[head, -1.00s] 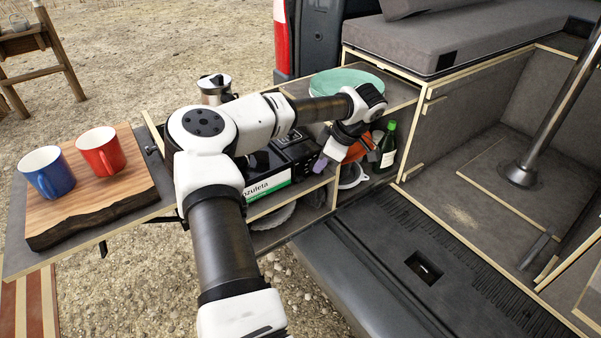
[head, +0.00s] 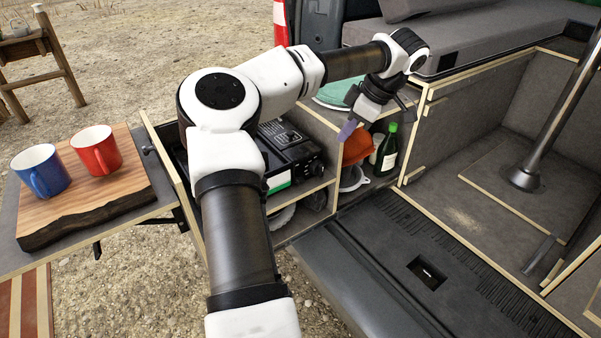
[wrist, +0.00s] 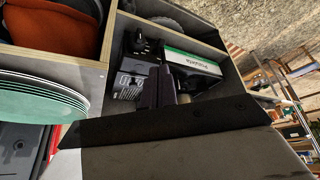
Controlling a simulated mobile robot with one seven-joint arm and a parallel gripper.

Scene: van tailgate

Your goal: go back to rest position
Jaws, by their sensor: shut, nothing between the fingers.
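My gripper (head: 347,131) is shut and empty. It hangs from my bent arm in front of the open kitchen shelf unit, its purplish fingertips pointing down and left, with the black stove to their left and the orange bowl just below them in the picture. In the wrist view the fingers (wrist: 166,88) show dark against the stove. My arm hides part of the shelf unit and the stove in the head view.
The black stove (head: 289,148), orange bowl (head: 357,148), green bottle (head: 387,150) and pale green plates (head: 335,93) are close by. A red mug (head: 97,151) and blue mug (head: 41,172) stand on a wooden board (head: 98,204). The van floor (head: 470,215) at right is mostly clear.

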